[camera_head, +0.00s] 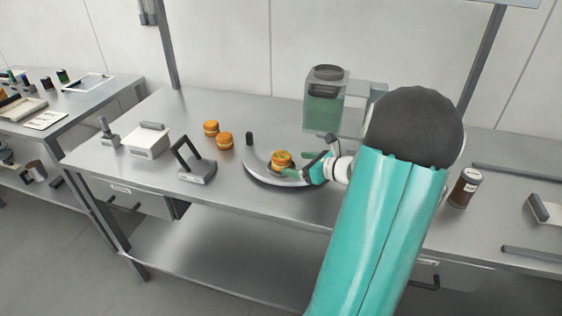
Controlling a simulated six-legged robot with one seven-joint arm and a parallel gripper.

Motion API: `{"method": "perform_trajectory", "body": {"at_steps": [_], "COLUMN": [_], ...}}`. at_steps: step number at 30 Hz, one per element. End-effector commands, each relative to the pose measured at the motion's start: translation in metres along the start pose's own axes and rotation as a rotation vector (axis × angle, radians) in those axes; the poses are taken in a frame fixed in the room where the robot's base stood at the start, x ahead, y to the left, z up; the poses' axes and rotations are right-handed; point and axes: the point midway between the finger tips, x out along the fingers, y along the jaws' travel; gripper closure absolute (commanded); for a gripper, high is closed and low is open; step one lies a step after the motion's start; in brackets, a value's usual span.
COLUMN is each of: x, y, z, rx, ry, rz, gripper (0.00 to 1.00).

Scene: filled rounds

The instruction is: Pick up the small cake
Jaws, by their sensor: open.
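A small round cake (281,160), golden with a greenish top, sits on a round grey plate or tray (262,173) on the metal table. Two similar orange-brown cakes, one at the back (211,128) and one nearer (224,140), stand on the table to the left of the plate. My gripper (299,170) is open, low over the plate at the right side of the cake on it. Its teal fingers reach left towards that cake; I cannot tell whether they touch it. My arm hides the right part of the plate.
A greenish clear container machine (325,100) stands behind the plate. A dark-handled press (196,163) and a white box (149,141) stand to the left. A brown jar (465,188) stands right of my arm. The table's front edge is clear.

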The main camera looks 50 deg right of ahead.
Motion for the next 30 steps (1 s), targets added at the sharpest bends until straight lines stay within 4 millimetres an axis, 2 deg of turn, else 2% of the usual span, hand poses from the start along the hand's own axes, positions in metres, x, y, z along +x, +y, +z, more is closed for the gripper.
{"method": "perform_trajectory", "body": {"at_steps": [3, 11, 19, 28, 30], "x": [0.022, 0.044, 0.083, 0.089, 0.088], "y": [0.001, 0.002, 0.003, 0.002, 0.002], "z": [0.0, 0.002, 0.006, 0.007, 0.007], "rx": [-0.001, -0.003, -0.002, -0.005, -0.004], "ry": [-0.001, 0.001, 0.0, 0.001, 0.001], "rz": [0.004, 0.004, 0.005, 0.003, 0.003], "gripper": [0.19, 0.19, 0.19, 0.19, 0.33]}}
